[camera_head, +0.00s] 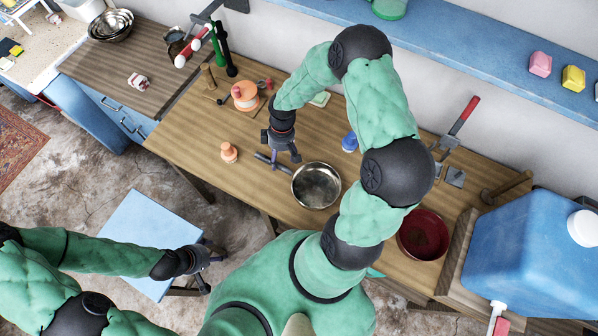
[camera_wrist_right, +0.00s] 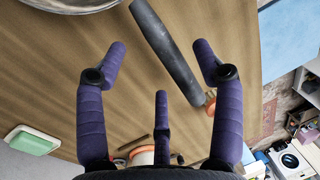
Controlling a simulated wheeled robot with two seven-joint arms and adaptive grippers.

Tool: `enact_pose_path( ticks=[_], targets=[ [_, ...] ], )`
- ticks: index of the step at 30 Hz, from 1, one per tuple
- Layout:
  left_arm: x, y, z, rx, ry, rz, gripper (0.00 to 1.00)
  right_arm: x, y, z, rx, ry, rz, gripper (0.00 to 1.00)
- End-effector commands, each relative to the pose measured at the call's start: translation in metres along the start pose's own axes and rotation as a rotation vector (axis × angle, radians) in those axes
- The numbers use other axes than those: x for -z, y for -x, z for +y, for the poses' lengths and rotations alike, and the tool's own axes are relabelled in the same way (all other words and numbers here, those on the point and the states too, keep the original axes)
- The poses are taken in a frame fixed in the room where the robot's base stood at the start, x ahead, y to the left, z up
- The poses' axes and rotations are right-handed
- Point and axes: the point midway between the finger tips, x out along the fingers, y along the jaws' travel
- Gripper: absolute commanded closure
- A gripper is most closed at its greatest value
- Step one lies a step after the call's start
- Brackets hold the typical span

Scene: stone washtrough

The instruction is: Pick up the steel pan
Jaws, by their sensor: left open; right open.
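The steel pan (camera_head: 316,187) sits upright on the wooden table, near its front edge. Its dark handle (camera_head: 272,163) points to the left. In the right wrist view the handle (camera_wrist_right: 165,48) runs between my spread fingers, and part of the pan's rim (camera_wrist_right: 68,4) shows at the top left. My right gripper (camera_head: 284,155) is open close over the handle; its purple fingers (camera_wrist_right: 160,60) do not visibly close on it. My left gripper (camera_head: 204,268) is open and empty, low by the blue stool, away from the pan.
An orange-topped jar (camera_head: 229,152) stands left of the handle. A blue bottle (camera_head: 349,142) stands behind the pan, and a dark red bowl (camera_head: 423,236) is to the right. A large blue canister (camera_head: 525,255) fills the right end. A blue stool (camera_head: 148,235) stands in front.

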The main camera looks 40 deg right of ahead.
Motion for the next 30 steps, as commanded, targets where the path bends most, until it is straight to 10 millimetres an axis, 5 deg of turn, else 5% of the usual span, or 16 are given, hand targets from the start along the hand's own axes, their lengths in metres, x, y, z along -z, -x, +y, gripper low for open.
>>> enact_pose_path(
  ticks=[9,17,24,30],
  targets=[
    [0.0,-0.004,-0.002,0.0,0.0,0.0,0.34,-0.002,-0.043,-0.001,0.002,0.001,-0.003,0.32],
    [0.0,-0.004,-0.002,0.0,0.0,0.0,0.34,-0.002,-0.045,-0.001,0.001,0.0,0.0,0.32],
    [0.0,-0.004,-0.002,0.0,0.0,0.0,0.34,-0.002,-0.045,-0.001,0.001,0.0,-0.001,1.0],
    [0.0,-0.004,-0.002,0.0,0.0,0.0,0.34,-0.002,-0.045,-0.001,0.001,0.0,-0.001,1.0]
  ],
)
